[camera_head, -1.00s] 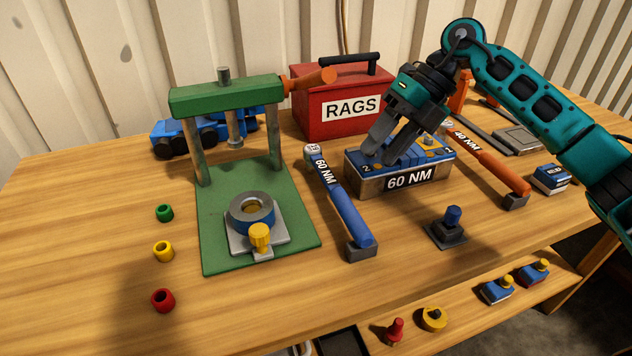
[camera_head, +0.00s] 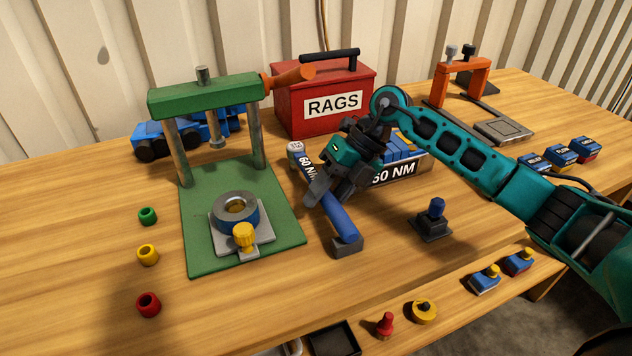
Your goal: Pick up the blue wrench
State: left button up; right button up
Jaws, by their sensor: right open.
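The blue wrench (camera_head: 340,217), marked 60 NM, lies on the wooden bench between the green press and the 60 NM box. Its near end rests in a small dark holder (camera_head: 347,247). My right gripper (camera_head: 313,198) is open, with its fingers at the middle of the wrench. The fingers and wrist hide part of the handle, and I cannot tell whether they touch it. My left gripper is not in view.
The green press (camera_head: 243,173) stands left of the wrench. The 60 NM box (camera_head: 410,172) is behind my right wrist, and the red RAGS box (camera_head: 300,115) stands at the back. A blue-topped post (camera_head: 434,220) stands to the right. Small coloured rings lie at left.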

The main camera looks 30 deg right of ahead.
grip_shut()
dwell(0.4)
jog(key=shift+r, duration=0.15)
